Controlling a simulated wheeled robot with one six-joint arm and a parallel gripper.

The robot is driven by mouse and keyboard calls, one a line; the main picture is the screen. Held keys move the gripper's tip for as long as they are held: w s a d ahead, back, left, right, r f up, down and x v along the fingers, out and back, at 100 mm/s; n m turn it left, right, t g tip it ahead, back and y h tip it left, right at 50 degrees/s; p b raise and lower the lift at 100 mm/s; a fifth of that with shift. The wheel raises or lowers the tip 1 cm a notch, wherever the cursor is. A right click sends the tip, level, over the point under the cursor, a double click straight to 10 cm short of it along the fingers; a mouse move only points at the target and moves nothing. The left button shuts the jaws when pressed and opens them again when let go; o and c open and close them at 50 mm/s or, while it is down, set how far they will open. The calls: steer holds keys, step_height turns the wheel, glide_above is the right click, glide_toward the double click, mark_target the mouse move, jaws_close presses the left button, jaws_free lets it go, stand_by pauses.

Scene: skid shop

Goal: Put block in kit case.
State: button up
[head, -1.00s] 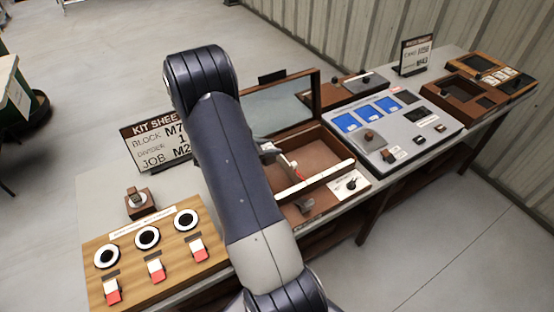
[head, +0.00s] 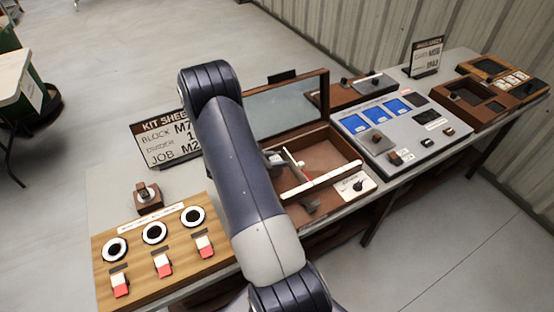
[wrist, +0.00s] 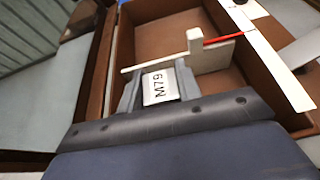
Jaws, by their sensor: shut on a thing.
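My gripper (wrist: 159,86) is shut on a block (wrist: 160,87) with a white face marked M79. In the wrist view the grey fingers stand on either side of it. The open brown kit case (head: 345,146) has its lid raised behind. The gripper and block are over the left part of the case interior; I cannot tell whether the block touches the floor. A white upright piece with a red rod (wrist: 222,41) stands just beyond the block. In the head view my arm hides the block and the case's left side.
A white strip (head: 322,179) runs along the case front, with a small dial panel (head: 355,186) beside it. A kit sheet sign (head: 165,139) stands behind left. A wooden switch board (head: 180,262) is at left, a grey panel (head: 425,155) at right.

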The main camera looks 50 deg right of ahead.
steer(key=shift+f+b, duration=0.5)
steer(key=o, duration=1.1)
steer(key=shift+r, duration=0.1)
steer(key=shift+r+p, duration=0.5)
steer(key=shift+p, duration=0.25)
steer(key=b+v, duration=0.3)
steer(key=v, duration=0.9)
steer(key=shift+r, duration=0.1)
